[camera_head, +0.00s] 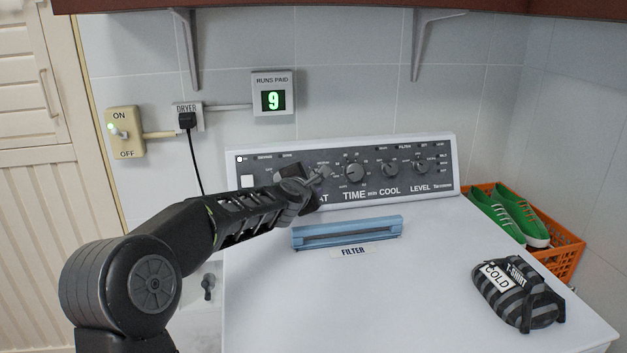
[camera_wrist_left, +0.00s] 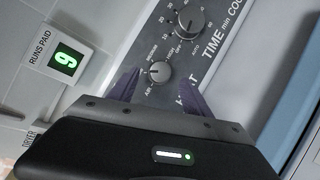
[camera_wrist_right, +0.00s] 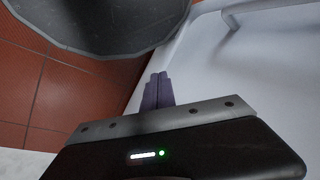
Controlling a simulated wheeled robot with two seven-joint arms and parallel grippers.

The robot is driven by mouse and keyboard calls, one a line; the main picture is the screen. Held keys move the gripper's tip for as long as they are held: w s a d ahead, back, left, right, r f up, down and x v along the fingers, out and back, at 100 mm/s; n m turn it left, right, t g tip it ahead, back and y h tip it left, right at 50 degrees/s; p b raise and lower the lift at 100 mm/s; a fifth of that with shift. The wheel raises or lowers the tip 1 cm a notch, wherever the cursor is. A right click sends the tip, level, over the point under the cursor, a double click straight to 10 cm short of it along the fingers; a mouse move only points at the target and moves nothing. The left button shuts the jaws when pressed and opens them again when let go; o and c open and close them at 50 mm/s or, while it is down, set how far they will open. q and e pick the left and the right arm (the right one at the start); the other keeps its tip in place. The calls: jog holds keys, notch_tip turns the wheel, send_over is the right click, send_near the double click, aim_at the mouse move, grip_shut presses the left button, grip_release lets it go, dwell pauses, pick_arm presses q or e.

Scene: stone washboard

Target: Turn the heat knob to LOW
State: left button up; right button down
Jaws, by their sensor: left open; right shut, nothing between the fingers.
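The heat knob (camera_wrist_left: 159,72) is a round grey dial on the dryer's dark control panel (camera_wrist_left: 218,55), with labels such as AIR around it. A light mark on its left side lies toward AIR; the exact setting is hard to read. My left gripper (camera_wrist_left: 158,92) is open, its purple fingers on either side of the knob; I cannot tell whether they touch it. In the head view the left gripper (camera_head: 308,182) is at the panel and covers part of the HEAT label. My right gripper (camera_wrist_right: 157,92) is shut and empty, away from the panel.
The time knob (camera_head: 355,173) and further knobs sit right of the heat knob. A blue filter handle (camera_head: 347,232) lies below the panel. A striped T-shirt bundle (camera_head: 519,296) tagged COLD is on the white top. An orange basket (camera_head: 568,246) holds green shoes.

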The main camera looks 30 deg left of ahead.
pick_arm(q)
jog(key=v, duration=0.5)
jog(key=shift+f, duration=0.1)
dwell(0.3)
